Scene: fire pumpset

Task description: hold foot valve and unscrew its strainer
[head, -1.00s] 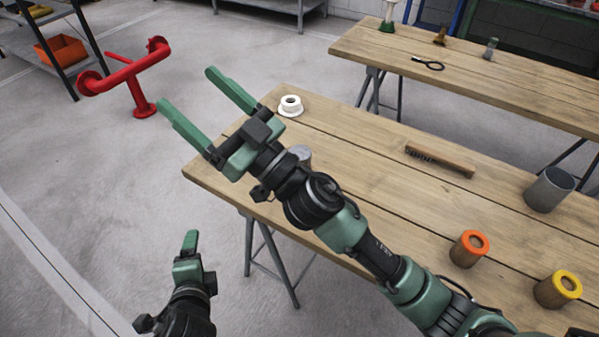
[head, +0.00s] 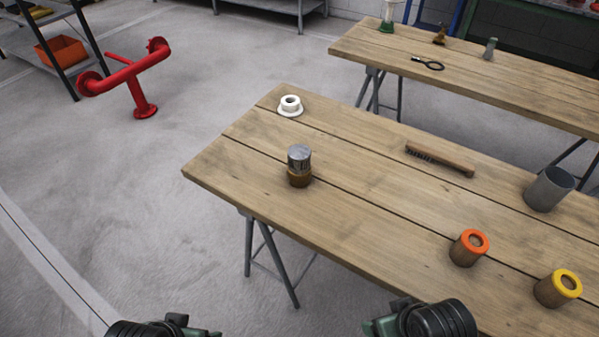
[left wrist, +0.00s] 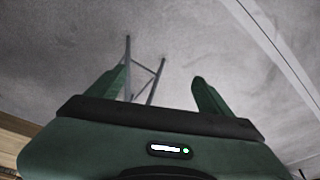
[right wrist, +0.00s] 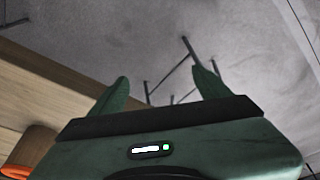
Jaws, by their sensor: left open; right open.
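The foot valve (head: 299,178) stands upright on the near wooden table, toward its left end. Its lower part is brass-coloured, and the grey metal strainer (head: 299,154) is on top. Nothing touches it. My left gripper is open and empty in the left wrist view (left wrist: 158,95), over the floor. My right gripper is open and empty in the right wrist view (right wrist: 160,90), beside the table edge. In the head view only parts of both arms show at the bottom edge, well short of the valve. The fingertips are hidden there.
A red pipe stand (head: 130,80) is on the floor. The table around the valve is clear.

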